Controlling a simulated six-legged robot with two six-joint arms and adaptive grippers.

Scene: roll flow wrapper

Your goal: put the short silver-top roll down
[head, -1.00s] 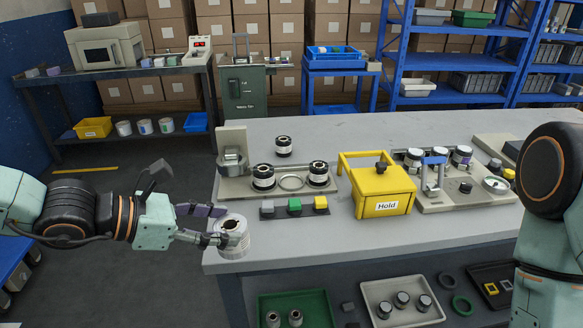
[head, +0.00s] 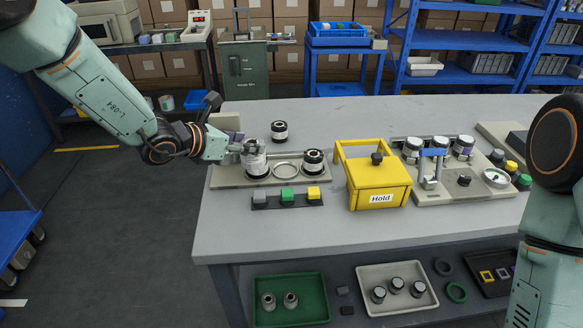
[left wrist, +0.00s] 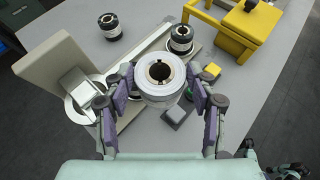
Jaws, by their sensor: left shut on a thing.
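The short silver-top roll (left wrist: 160,72) is between the two fingers of my left gripper (left wrist: 158,88) in the left wrist view, with its bright ring top and dark core facing the camera. In the head view my left gripper (head: 240,150) is at the left end of the roll station (head: 228,182). A black-topped roll (head: 314,162) stands at the station's right.
Another black-topped roll (head: 279,131) stands behind. A button strip (head: 287,197) is in front, and the yellow Hold box (head: 379,187) stands to the right. The table's front left (head: 235,230) is clear.

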